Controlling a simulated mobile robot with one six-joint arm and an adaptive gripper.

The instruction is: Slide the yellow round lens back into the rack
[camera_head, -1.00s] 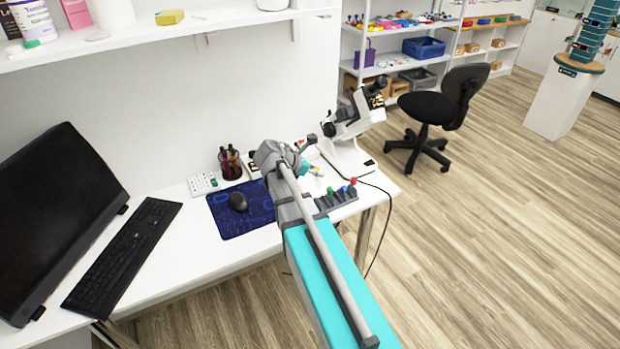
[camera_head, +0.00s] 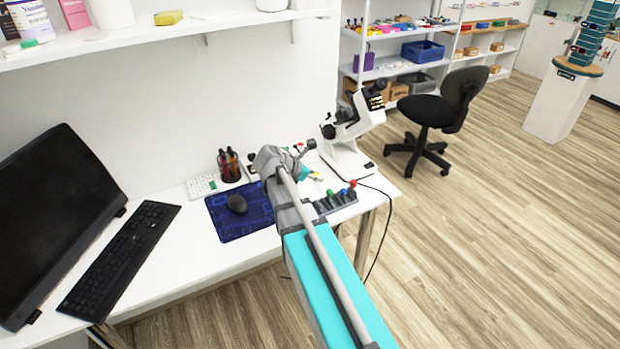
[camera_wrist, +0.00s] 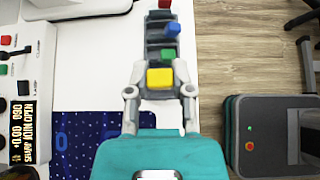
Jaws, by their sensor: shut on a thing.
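My gripper (camera_wrist: 160,90) has a finger on each side of the yellow lens piece (camera_wrist: 160,78) and is shut on it. Only a square yellow top shows from above; the round glass is hidden below. The dark grey rack (camera_wrist: 154,25) lies just beyond it, in line with the gripper, with green, blue and red tops along it. The yellow piece overlaps the rack's near end in the wrist view; I cannot tell whether it is in a slot or above it. In the head view the rack (camera_head: 322,207) stands near the desk's front edge, and my arm hides the gripper.
A white device with a lit display (camera_wrist: 23,130) and a blue mat (camera_wrist: 75,125) lie left of the rack. A white microscope-like instrument (camera_head: 350,125) stands behind it. The desk edge drops to the floor on the right.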

